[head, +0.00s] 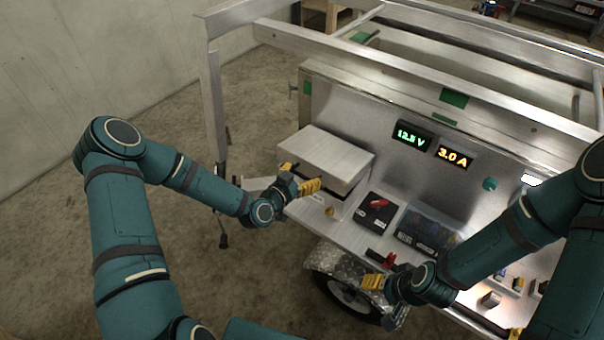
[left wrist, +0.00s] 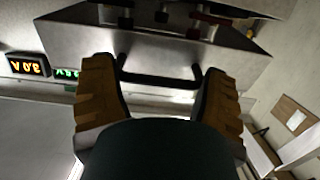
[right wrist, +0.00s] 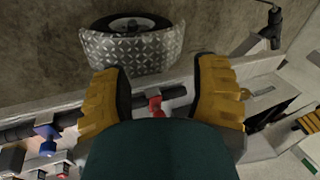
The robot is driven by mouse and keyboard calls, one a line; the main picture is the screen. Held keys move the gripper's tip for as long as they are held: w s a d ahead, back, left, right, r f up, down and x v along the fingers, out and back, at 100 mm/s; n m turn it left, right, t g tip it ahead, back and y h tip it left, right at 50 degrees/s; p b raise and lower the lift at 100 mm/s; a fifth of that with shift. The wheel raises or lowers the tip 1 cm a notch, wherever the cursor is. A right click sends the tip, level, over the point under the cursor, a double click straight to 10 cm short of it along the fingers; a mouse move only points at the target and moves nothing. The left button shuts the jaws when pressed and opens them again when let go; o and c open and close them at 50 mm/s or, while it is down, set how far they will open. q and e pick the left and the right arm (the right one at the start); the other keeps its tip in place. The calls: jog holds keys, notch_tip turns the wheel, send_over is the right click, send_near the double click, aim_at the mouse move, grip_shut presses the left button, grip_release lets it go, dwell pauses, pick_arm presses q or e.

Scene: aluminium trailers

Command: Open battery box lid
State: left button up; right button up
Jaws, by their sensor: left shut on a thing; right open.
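The fingers hide most of the handle in the head view. My right gripper (right wrist: 161,78) is open and empty, low by the shelf's front edge.
A red knob (right wrist: 155,106) shows between my right fingers in the right wrist view. A wheel fender (head: 335,267) is below the shelf. Right of the box are a black switch panel (head: 376,212) and lit displays (head: 411,138). Floor (head: 190,245) left of the trailer is clear.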

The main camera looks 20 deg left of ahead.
pick_arm(q)
jog(key=r+g+p, duration=0.1)
jog(key=r+p, duration=0.1)
jog(key=w+r+p, duration=0.1)
jog(key=r, duration=0.1)
jog(key=d+r+g+y+p, duration=0.1)
jog(key=r+p, duration=0.1)
jog(key=shift+w+r+g+p, duration=0.15)
jog(key=shift+r+g+p, duration=0.15)
jog(key=shift+r+p, duration=0.1)
jog(key=w+d+r, duration=0.1)
jog(key=w+r, duration=0.1)
jog(key=r, duration=0.1)
jog(key=w+r+g+p, duration=0.1)
jog(key=w+r, duration=0.2)
jog(key=w+d+r+g+y, duration=0.1)
jog(key=w+r, duration=0.1)
jog(key=r, duration=0.1)
jog(key=shift+w+d+r+p, duration=0.15)
jog(key=shift+w+d+p, duration=0.15)
jog(key=shift+d+p, duration=0.05)
jog(key=shift+w+d+r+g, duration=0.15)
jog(key=shift+w+r, duration=0.1)
jog(key=shift+w, duration=0.2)
jog(key=shift+w+d+r+g, duration=0.15)
jog(key=shift+w+r, duration=0.05)
jog(key=shift+w, duration=0.2)
jog(key=shift+c, duration=0.2)
